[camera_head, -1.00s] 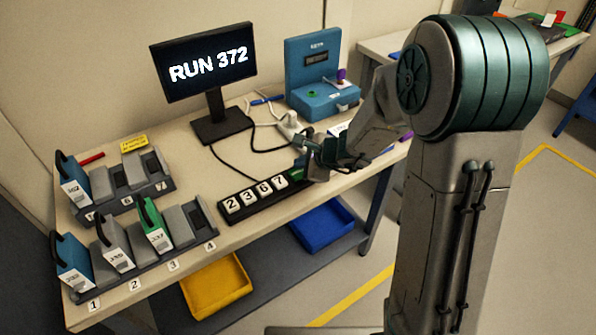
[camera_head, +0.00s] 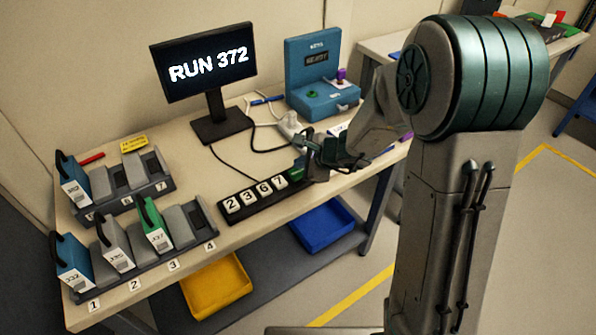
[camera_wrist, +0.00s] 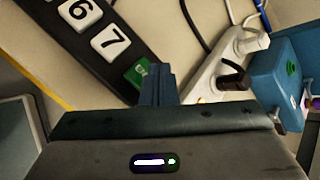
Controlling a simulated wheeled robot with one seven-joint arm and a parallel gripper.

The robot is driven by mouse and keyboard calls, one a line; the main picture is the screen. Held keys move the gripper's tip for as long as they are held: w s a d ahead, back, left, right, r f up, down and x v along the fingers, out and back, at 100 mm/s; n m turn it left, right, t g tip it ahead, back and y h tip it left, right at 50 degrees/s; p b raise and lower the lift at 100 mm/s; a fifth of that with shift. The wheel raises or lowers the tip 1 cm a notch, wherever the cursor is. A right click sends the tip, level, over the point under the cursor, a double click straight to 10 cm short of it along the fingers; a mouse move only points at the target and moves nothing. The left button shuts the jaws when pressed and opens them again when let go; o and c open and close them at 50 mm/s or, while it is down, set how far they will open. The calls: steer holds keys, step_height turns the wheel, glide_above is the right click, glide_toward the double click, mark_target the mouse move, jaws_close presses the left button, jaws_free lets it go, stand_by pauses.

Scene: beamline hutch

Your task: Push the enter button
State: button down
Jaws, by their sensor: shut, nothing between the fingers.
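The green enter button (camera_head: 295,174) is at the right end of a black key strip (camera_head: 264,198) on the bench, beside white keys marked 2, 3, 6 and 7. My gripper (camera_head: 304,162) is right at the green button and partly covers it in the head view. In the wrist view, the shut fingers (camera_wrist: 157,84) are beside the green button (camera_wrist: 138,73), overlapping its edge. Nothing is between the fingers. I cannot tell whether the fingertips touch the button.
A white power strip (camera_wrist: 213,72) with plugs and cables lies close to the gripper. A blue box (camera_head: 322,97) stands behind it. A monitor (camera_head: 204,62) reads RUN 372. Numbered docks with cartridges (camera_head: 117,250) are at left. Blue and yellow bins (camera_head: 216,284) sit below.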

mark_target(301, 174)
steer(key=shift+f, duration=0.1)
steer(key=shift+f+b, duration=0.35)
steer(key=shift+b, duration=0.35)
steer(key=shift+f+b, duration=0.45)
steer(key=shift+b, duration=0.1)
stand_by(0.5)
steer(key=shift+r, duration=0.1)
steer(key=shift+r+p, duration=0.6)
steer(key=shift+r, duration=0.2)
step_height(301, 174, up, 5)
steer(key=p, duration=0.4)
stand_by(0.8)
